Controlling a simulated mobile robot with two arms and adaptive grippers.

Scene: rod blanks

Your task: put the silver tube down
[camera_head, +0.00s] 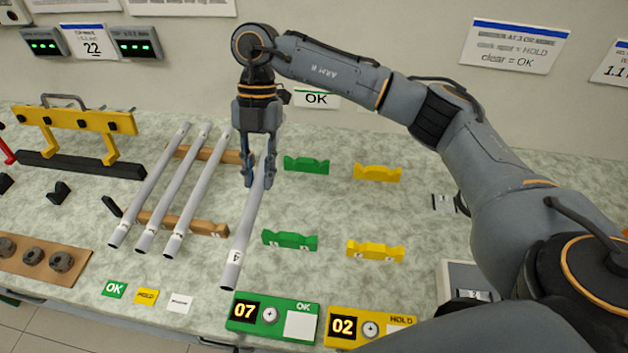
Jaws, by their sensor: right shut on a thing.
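My right gripper (259,183) points down and is shut on a silver tube (243,235) near its far end. The tube slants toward the front, its near end marked with a dark figure that looks like a 4. It lies between the wooden rack and the green cradles; I cannot tell how high it is above the bench. Several similar silver tubes (152,190) lie side by side on the wooden rack (216,228) to the left. Green cradles (290,240) and yellow cradles (374,251) stand to the right, empty. My left gripper is not in view.
A green counter box (246,325) reading 07 and a yellow one (340,342) reading 02 stand at the front edge. A yellow fixture (75,123) on a black bar stands at the back left. Small OK and HOLD cards (146,296) lie at the front.

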